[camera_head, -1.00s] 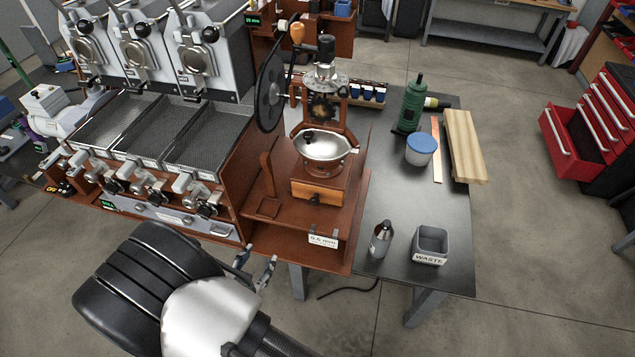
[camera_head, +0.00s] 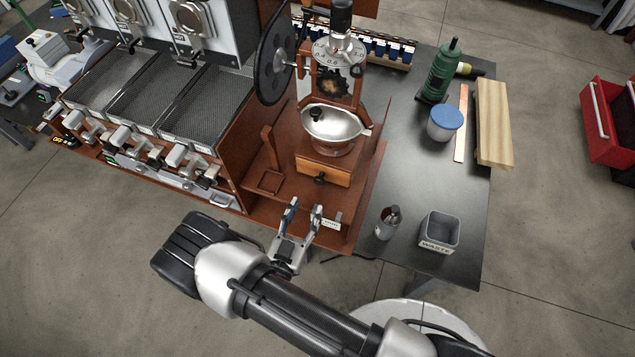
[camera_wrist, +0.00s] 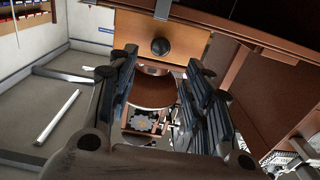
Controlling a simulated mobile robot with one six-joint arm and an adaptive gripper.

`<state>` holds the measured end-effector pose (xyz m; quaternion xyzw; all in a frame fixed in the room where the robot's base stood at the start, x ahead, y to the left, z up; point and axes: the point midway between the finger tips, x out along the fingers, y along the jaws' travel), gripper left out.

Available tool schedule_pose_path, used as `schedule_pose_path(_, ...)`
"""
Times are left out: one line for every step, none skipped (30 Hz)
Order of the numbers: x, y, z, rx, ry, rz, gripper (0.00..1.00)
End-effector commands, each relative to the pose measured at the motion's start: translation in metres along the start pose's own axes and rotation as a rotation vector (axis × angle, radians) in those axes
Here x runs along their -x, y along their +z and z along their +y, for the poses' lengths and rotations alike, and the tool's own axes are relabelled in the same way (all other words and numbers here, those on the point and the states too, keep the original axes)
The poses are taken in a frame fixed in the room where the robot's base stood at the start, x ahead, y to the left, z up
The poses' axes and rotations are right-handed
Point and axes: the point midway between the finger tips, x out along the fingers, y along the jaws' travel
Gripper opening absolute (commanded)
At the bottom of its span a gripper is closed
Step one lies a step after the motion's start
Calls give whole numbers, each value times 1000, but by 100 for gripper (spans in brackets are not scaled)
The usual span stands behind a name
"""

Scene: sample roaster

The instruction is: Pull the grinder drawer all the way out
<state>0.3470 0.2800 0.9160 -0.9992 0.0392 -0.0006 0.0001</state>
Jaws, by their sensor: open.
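The grinder (camera_head: 330,150) stands on a red-brown wooden base, with a silver bowl (camera_head: 342,123) above its drawer. The wooden drawer (camera_head: 338,176) has a small dark round knob (camera_head: 319,179) on its front, and looks shut. In the wrist view the drawer front (camera_wrist: 120,38) and knob (camera_wrist: 160,46) show at the top, just beyond the fingertips. My gripper (camera_head: 304,208) is open and empty, in front of and below the drawer. In the wrist view the gripper (camera_wrist: 162,65) has its fingers spread on both sides of the knob's line, not visibly touching it.
A bottle (camera_head: 388,222) and a grey waste bin (camera_head: 440,231) stand right of the base. Mesh trays (camera_head: 205,105) lie left. A small label (camera_head: 331,225) sits on the base edge.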

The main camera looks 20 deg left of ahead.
Motion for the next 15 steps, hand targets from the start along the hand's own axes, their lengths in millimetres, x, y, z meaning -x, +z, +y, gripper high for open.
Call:
schedule_pose_path(-13,0,3,-1,8,0,46)
schedule_pose_path(-19,0,2,-1,7,-1,46)
schedule_pose_path(-28,1,2,-1,8,-1,46)
schedule_pose_path(-35,1,2,-1,8,-1,46)
schedule_pose_path(-41,0,2,-2,7,0,46)
schedule_pose_path(-49,0,2,-2,6,0,46)
schedule_pose_path(-55,0,2,-1,7,0,46)
schedule_pose_path(-60,1,2,-1,5,0,46)
schedule_pose_path(-67,0,2,-1,6,0,46)
schedule_pose_path(-71,0,2,-1,4,0,46)
schedule_pose_path(-76,0,2,-1,5,0,46)
schedule_pose_path(-80,1,1,-1,3,-1,46)
schedule_pose_path(-84,0,1,-1,4,-1,46)
schedule_pose_path(-86,0,1,-1,3,-1,46)
schedule_pose_path(-89,0,0,-1,1,-1,46)
